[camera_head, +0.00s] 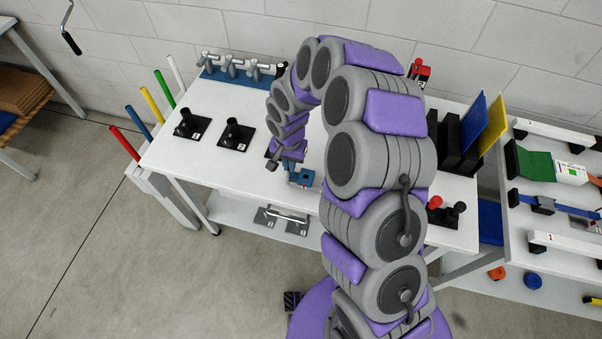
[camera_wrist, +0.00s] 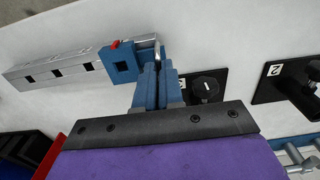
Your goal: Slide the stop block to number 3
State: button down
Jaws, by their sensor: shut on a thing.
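The stop block (camera_wrist: 121,68) is blue with a square window and a small red part on top. It sits at the right end of a silver rail (camera_wrist: 50,72) with square holes, in the wrist view. In the head view the blue block (camera_head: 304,177) shows just right of my gripper, and my arm hides most of the rail. My gripper (camera_wrist: 157,72) has its blue-grey fingers nearly together, right beside the block. They appear shut on a part of it, but the contact is mostly hidden. I cannot read numbers on the rail.
Black stands with number labels (camera_head: 233,135) are on the white table (camera_head: 215,172) left of my gripper; one is close by the fingers in the wrist view (camera_wrist: 205,88). Blue and yellow panels (camera_head: 478,125) stand at right. A blue-based clamp row (camera_head: 232,72) is behind.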

jog(key=shift+s+d+b, duration=0.3)
jog(key=shift+s+d, duration=0.4)
jog(key=shift+d, duration=1.2)
jog(key=shift+s+d+b, duration=0.25)
jog(key=shift+s+d, duration=0.4)
jog(key=shift+d, duration=1.2)
jog(key=shift+s+d+b, duration=0.3)
jog(key=shift+s+d, duration=0.4)
jog(key=shift+d, duration=1.2)
jog(key=c, duration=0.8)
grip_release()
jog(key=shift+o, duration=0.2)
notch_tip(320, 180, up, 17)
jog(key=p, duration=0.2)
jog(key=shift+r, duration=0.15)
